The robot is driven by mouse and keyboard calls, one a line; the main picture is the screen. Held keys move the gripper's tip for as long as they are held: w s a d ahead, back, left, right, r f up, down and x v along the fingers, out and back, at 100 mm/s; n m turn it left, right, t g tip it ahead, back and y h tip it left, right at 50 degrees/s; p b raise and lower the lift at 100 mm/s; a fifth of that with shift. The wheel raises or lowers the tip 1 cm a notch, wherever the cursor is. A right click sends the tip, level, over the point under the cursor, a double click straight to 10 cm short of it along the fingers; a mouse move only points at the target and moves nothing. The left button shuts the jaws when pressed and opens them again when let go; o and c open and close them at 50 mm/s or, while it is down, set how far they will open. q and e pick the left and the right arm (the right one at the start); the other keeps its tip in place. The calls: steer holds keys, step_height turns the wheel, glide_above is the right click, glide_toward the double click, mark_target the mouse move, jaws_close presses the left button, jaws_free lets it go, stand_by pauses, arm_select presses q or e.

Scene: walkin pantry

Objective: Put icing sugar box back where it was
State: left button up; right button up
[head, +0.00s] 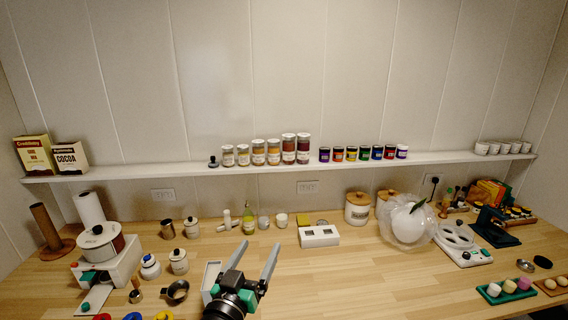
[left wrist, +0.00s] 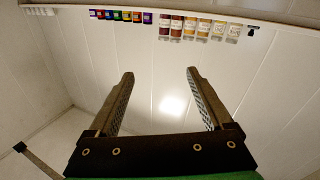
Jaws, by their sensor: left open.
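No box that I can read as icing sugar shows in either view. Two cartons stand at the left end of the wall shelf (head: 200,171): a taller cream and brown box (head: 34,154) and a white and dark box marked COCOA (head: 70,156). The taller box's small print is too blurred to read. My left gripper (head: 259,245) is open and empty above the middle of the counter, below and in front of the shelf. In the left wrist view its two fingers (left wrist: 160,72) are spread apart with only wall between them. My right gripper does not show.
Spice jars (head: 273,152) and small coloured tins (head: 351,154) fill the shelf's middle; white cups (head: 495,147) stand at its right end. The wooden counter (head: 365,280) is clear right of my gripper. A bagged white round item (head: 408,226) stands farther right.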

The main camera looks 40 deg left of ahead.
arm_select(q)
steer(key=s+d+r+m+t+h, duration=0.1)
steer(key=d+r+m+t+h, duration=0.15)
steer(key=d+r, duration=0.45)
steer(key=s+d+r+m+t+h, duration=0.1)
steer(key=d+r+t, duration=0.25)
steer(key=r, duration=0.85)
steer(key=s+d+r+m+t+h, duration=0.2)
steer(key=s+d+r+h, duration=0.1)
steer(key=r, duration=0.3)
steer(key=s+d+r+m+t+h, duration=0.2)
steer(key=s+d+r+h, duration=0.1)
steer(key=s+d+r, duration=0.1)
step_height(320, 180, up, 3)
steer(key=shift+s+f+t+h, duration=0.15)
steer(key=shift+s+t+h, duration=0.25)
steer(key=shift+s, duration=0.1)
